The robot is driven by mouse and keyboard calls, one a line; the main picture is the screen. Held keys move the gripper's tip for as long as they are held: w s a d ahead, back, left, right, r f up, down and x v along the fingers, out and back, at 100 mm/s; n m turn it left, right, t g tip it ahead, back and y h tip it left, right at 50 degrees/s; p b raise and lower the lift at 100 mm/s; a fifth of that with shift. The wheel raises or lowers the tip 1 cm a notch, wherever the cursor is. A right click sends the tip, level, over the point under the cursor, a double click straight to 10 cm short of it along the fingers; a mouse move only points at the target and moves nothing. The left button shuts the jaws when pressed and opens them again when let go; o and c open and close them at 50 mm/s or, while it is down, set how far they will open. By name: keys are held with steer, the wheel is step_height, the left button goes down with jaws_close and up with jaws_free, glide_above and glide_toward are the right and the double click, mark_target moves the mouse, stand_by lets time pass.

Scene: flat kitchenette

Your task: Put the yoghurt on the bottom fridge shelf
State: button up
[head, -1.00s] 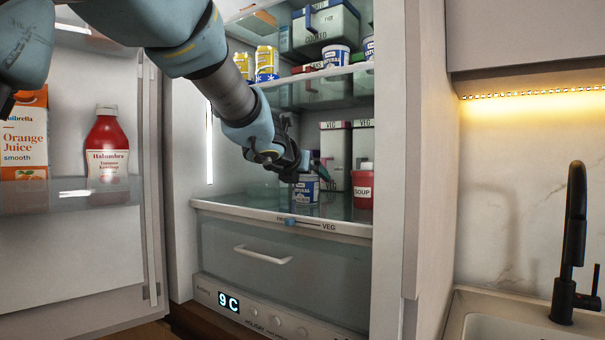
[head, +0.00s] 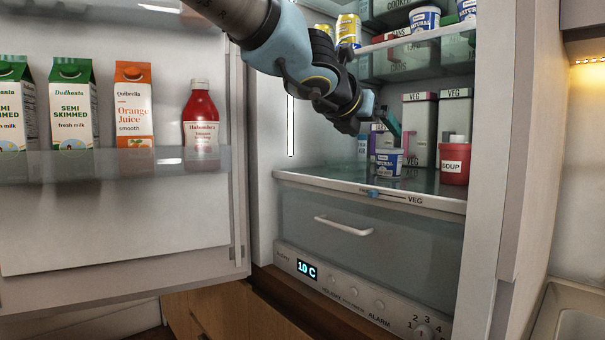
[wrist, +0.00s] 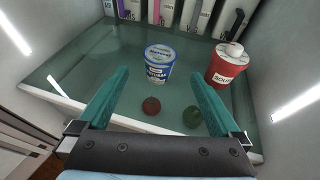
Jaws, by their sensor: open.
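The yoghurt, a small white and blue tub (head: 388,164), stands upright on the bottom glass shelf (head: 330,178) of the fridge, near its front edge. In the wrist view the tub (wrist: 159,65) shows between and beyond the tips of my gripper's two green fingers. My gripper (head: 388,124) is open and empty, above the tub and apart from it. The tub's label faces outward and nothing hides it.
A red soup pot (head: 455,162) stands right of the tub, with tall VEG boxes (head: 419,130) behind. The upper shelf (head: 415,37) holds cans and more tubs. The open fridge door (head: 120,215) is at left. Shelf space left of the tub is clear.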

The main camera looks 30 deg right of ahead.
steer(key=w+a+f+n+y, duration=0.5)
steer(key=w+a+f+n, duration=0.2)
steer(key=a+f+n, duration=0.4)
steer(key=w+a+f+n+y, duration=0.4)
steer(key=w+a+f+n, duration=0.3)
steer(key=a+f+n, duration=0.45)
steer(key=s+a+f+n+g+y, duration=0.1)
steer(key=s+a+f+n, duration=0.2)
steer(key=a+n, duration=0.5)
steer(key=s+a+f+n+g+y, duration=0.1)
steer(key=s+a+f+n+g, duration=0.1)
steer(key=s+a+f+n, duration=0.2)
steer(key=s+a+f+n+g+y, duration=0.1)
steer(key=s+a+f+n+g, duration=0.1)
steer(key=a+f+n, duration=0.4)
steer(key=s+a+n, duration=0.1)
steer(key=a+n, duration=0.4)
steer(key=n, duration=0.2)
steer(key=shift+s+a+f, duration=0.15)
steer(key=shift+s+a, duration=0.1)
steer(key=shift+a, duration=0.1)
